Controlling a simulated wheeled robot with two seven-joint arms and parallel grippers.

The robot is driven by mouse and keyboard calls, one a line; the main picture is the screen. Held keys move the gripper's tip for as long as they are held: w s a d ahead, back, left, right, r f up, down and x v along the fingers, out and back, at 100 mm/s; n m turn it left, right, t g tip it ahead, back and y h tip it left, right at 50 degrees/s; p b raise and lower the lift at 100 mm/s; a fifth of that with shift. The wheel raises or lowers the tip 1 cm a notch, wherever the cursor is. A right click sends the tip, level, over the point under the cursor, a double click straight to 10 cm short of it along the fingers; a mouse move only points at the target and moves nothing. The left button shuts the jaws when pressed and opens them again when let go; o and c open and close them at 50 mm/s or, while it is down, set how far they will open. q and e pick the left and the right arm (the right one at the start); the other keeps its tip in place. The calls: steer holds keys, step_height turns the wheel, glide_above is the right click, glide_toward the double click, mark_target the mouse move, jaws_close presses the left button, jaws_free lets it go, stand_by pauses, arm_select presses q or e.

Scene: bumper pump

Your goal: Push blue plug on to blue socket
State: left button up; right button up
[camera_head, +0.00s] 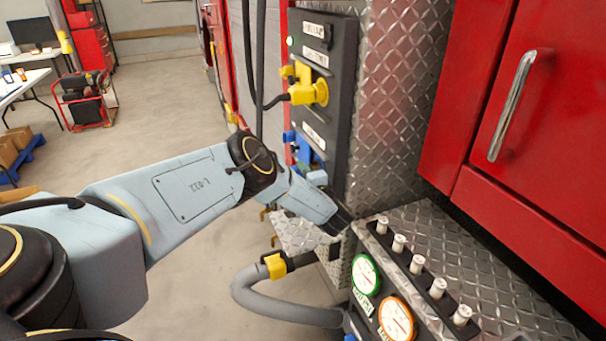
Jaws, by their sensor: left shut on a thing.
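The blue socket (305,150) is on the dark panel (341,85), low on its face, with blue parts standing out from it. My left gripper (338,216) reaches in from the left, in front of and just below this socket. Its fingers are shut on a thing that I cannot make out. The gripper's body hides the area below the socket. I cannot tell the blue plug apart from the blue parts there, nor whether plug and socket touch. My right gripper is not in view.
A yellow plug and socket (308,92) with a black cable sit above the blue one. A ledge with gauges (366,274) and several white knobs is at the lower right. A grey hose (250,296) bends below my arm. Red cabinets (545,110) stand at right.

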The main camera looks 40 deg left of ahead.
arm_select(q)
steer(key=shift+w+d+b, duration=0.2)
steer(key=shift+w+b, duration=0.15)
steer(key=shift+w, duration=0.05)
stand_by(0.4)
steer(key=o, duration=1)
steer(key=p+v, duration=0.1)
steer(key=v, duration=1.2)
steer(key=shift+s+d+p, duration=0.1)
steer(key=shift+d+p, duration=0.05)
steer(key=shift+p, duration=0.2)
